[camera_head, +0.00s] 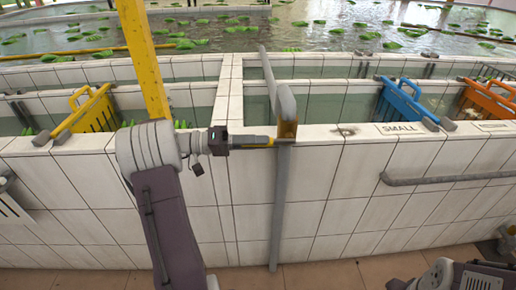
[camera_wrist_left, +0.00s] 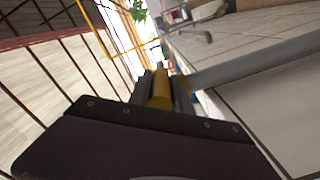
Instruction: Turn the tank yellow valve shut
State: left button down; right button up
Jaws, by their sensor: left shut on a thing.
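The yellow valve (camera_head: 267,143) is at the grey pipe on the front of the white tiled tank (camera_head: 330,190). Its handle points left from the pipe. My left gripper (camera_head: 256,142) reaches it from the left and is shut on the handle. In the left wrist view the yellow handle (camera_wrist_left: 162,90) lies between the two dark fingers (camera_wrist_left: 160,93). The fingers hide part of the handle. My right gripper is not in view; only part of my right arm shows at the lower right.
A vertical grey pipe (camera_head: 279,210) runs down the tank front. A yellow post (camera_head: 143,60) rises behind my left arm. A grey rail (camera_head: 445,180) is on the right front.

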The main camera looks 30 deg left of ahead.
pick_arm(q)
jog(key=shift+f+h+b, duration=0.15)
jog(key=shift+h+b, duration=0.15)
jog(key=c, duration=1.5)
grip_release()
jog(key=shift+c, duration=0.2)
jog(key=o, duration=0.4)
jog(key=shift+w+d, duration=0.1)
jog(key=shift+w, duration=0.05)
jog(key=shift+c, duration=0.2)
jog(key=v, duration=0.9)
jog(key=shift+p, duration=0.3)
